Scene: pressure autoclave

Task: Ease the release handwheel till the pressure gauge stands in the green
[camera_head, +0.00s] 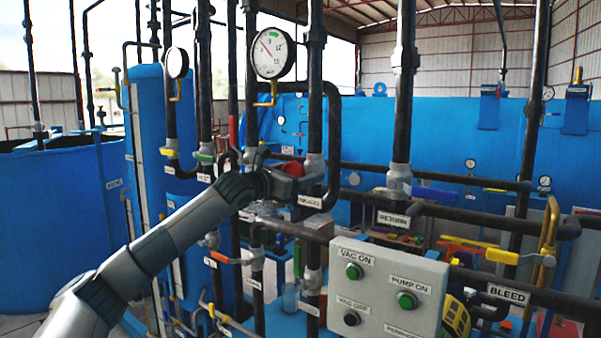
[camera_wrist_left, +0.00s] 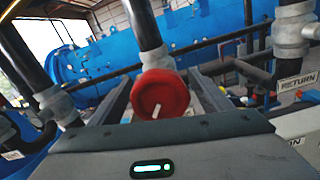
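The red release handwheel (camera_wrist_left: 160,94) sits between the two fingers of my left gripper (camera_wrist_left: 160,82) in the left wrist view. The fingers stand apart on either side of it; I cannot tell whether either one touches the rim. In the head view the red handwheel (camera_head: 293,169) is partly hidden behind my left gripper (camera_head: 288,181), at the pipe above a white label. The round white pressure gauge (camera_head: 272,53) is above it. Its red needle points to the upper left, and a small green band shows near the top of the dial. My right gripper is out of view.
A grey control box (camera_head: 385,290) with green and black buttons stands at the lower right. Dark vertical and horizontal pipes crowd the wheel. A second gauge (camera_head: 177,63) is to the left. A RETURN label (camera_head: 394,219) and yellow valve levers (camera_head: 503,257) are to the right.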

